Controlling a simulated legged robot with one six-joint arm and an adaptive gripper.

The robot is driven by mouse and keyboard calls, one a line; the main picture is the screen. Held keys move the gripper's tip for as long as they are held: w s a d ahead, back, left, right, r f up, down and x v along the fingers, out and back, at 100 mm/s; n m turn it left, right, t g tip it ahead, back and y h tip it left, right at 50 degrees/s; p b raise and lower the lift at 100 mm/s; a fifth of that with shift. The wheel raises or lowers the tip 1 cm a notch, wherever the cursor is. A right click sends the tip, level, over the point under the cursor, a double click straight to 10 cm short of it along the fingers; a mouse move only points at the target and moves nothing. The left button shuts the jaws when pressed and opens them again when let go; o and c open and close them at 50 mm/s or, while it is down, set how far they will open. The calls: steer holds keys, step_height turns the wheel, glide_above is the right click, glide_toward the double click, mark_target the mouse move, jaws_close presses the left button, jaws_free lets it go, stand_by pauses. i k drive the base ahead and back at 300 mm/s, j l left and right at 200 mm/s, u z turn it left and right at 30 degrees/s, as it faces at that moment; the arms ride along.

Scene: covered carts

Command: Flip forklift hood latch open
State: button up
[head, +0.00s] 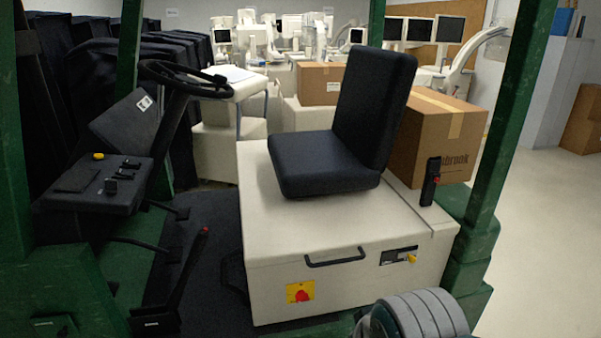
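The forklift hood (290,230) is a cream box with a black seat (345,125) on top, and it sits closed. On its front face, at the right, is a black latch plate (399,256) with a small yellow knob at its right end. A black bar handle (335,258) is left of the latch on the same face. Whether the latch is open or closed is too small to tell. A grey ribbed rounded part of my arm shows at the bottom right, below the latch. My gripper is not in view.
Green posts (508,110) frame the forklift cab. The steering wheel (188,78) and dark console (95,185) stand at left. A black lever (430,181) rises at the hood's right. Behind are cardboard boxes (433,135) and white equipment. Open floor (550,230) lies at right.

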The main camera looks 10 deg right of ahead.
mark_target(412, 259)
steer(key=i+l, duration=0.2)
steer(key=l, duration=0.15)
steer(key=i+l, duration=0.15)
steer(key=l, duration=0.25)
steer(key=i+l, duration=0.2)
steer(key=l, duration=0.15)
steer(key=l+z, duration=0.05)
